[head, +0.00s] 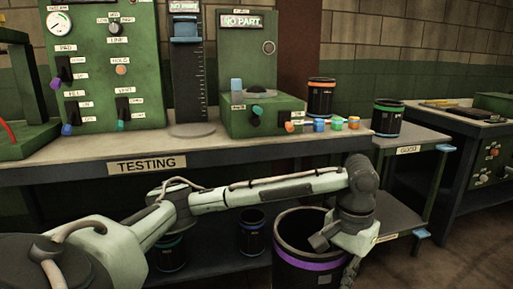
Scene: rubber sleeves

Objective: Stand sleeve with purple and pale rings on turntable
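A large black open-topped sleeve (292,238) with a purple ring is at the lower middle, in front of the testing bench. Its lower end is cut off by the picture edge, and I cannot make out a pale ring. My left gripper (338,252) is at its right rim, with one dark finger over the opening and the other outside the wall; it appears shut on the wall. A dark round disc (258,88), which looks like the turntable, sits empty on a green box under a "NO PART" sign. My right gripper is out of view.
The testing bench (75,150) holds a green switch panel (105,70), a gauge column on a round grey base (192,130) and several small coloured caps (337,124). Orange-ringed (321,97) and green-ringed (388,118) sleeves stand at right. More sleeves (252,232) are below.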

